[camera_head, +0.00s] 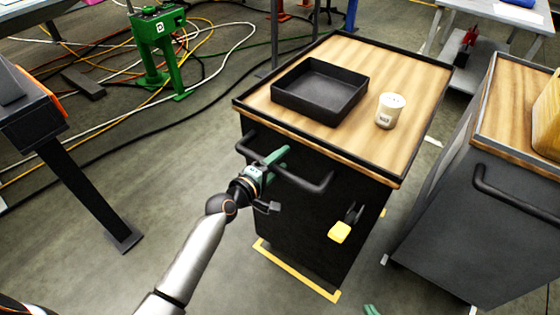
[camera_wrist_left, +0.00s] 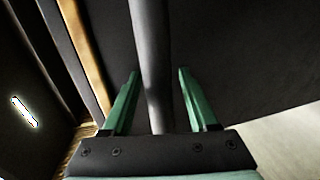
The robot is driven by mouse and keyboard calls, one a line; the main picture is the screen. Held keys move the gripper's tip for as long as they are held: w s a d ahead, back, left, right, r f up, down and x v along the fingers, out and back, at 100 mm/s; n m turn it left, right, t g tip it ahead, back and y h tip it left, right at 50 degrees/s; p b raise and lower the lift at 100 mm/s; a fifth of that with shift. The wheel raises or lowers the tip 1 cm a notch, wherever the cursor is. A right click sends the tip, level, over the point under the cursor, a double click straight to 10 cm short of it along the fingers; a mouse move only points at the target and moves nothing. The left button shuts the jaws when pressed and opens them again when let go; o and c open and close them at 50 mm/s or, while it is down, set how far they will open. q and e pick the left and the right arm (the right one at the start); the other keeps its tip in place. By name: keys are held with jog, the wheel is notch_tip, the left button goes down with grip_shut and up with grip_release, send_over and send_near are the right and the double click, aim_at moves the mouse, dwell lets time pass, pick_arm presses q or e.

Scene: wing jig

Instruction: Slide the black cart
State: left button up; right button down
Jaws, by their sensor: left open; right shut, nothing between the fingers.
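The black cart (camera_head: 300,225) stands in the middle of the head view, with a wooden top and a dark handle (camera_head: 318,186) across its near side. My left gripper (camera_head: 277,158) is at the left part of this handle. It is open, and in the left wrist view the handle bar (camera_wrist_left: 150,60) runs between its two green fingers (camera_wrist_left: 160,88), with gaps on both sides. My right gripper (camera_head: 371,310) shows only as green fingertips at the bottom edge of the head view, shut and apart from the cart.
A black tray (camera_head: 284,96) and a white cup (camera_head: 390,111) rest on the cart top. A yellow pedal (camera_head: 340,232) juts from its front. Yellow tape (camera_head: 300,275) marks the floor below. A second dark cart (camera_head: 460,230) stands close at right. Cables cross the left floor.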

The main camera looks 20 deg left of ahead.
pick_arm(q)
grip_shut()
dwell(0.3)
dwell(1.1)
